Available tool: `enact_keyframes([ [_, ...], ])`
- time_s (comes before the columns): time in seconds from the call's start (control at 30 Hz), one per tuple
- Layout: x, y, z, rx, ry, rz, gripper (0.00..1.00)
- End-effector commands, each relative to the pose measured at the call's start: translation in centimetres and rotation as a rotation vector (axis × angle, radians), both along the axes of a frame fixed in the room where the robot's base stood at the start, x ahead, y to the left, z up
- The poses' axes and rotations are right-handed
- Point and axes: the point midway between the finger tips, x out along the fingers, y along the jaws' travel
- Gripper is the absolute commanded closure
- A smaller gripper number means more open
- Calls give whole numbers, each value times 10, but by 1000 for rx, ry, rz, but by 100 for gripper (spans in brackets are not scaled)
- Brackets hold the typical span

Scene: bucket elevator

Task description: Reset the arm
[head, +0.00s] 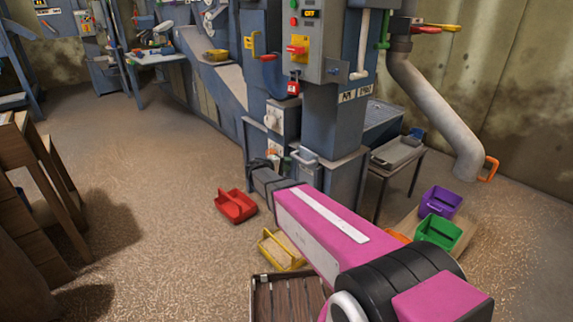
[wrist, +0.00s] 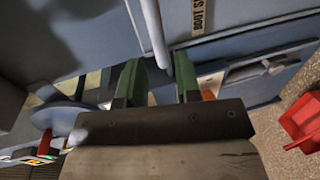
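My pink arm (head: 325,225) reaches forward to the blue machine (head: 335,140). Its dark wrist end is close to the lower front of the machine, beside a white switch box. In the wrist view my gripper (wrist: 158,68) shows two green fingers standing apart with a gap between them. Nothing is seen clamped between them. A pale grey bar (wrist: 152,30) on the machine comes down towards the gap; I cannot tell whether it touches a finger. The fingertips are hardly visible in the head view.
A red bin (head: 236,206) and a yellow bin (head: 281,250) lie on the floor near my arm. Purple (head: 441,202) and green (head: 438,232) bins stand at the right. A small table (head: 398,157) and a grey pipe (head: 435,110) are beside the machine. Floor at left centre is clear.

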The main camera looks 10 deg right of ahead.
Motion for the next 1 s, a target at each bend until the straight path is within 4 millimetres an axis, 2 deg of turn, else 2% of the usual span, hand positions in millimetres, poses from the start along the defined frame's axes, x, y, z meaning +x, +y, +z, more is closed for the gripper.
enact_keyframes([
  [0.17, -13, -13, -5, 45, 23, -29, 69],
  [0.27, -34, -33, -14, 126, 63, -76, 69],
  [0.43, -87, -69, -36, 344, 159, -190, 69],
  [0.6, -148, -92, -57, 610, 256, -305, 69],
  [0.8, -216, -96, -69, 946, 342, -414, 69],
  [0.9, -242, -91, -69, 1096, 369, -450, 69],
  [1.0, -258, -85, -67, 1210, 384, -472, 69],
])
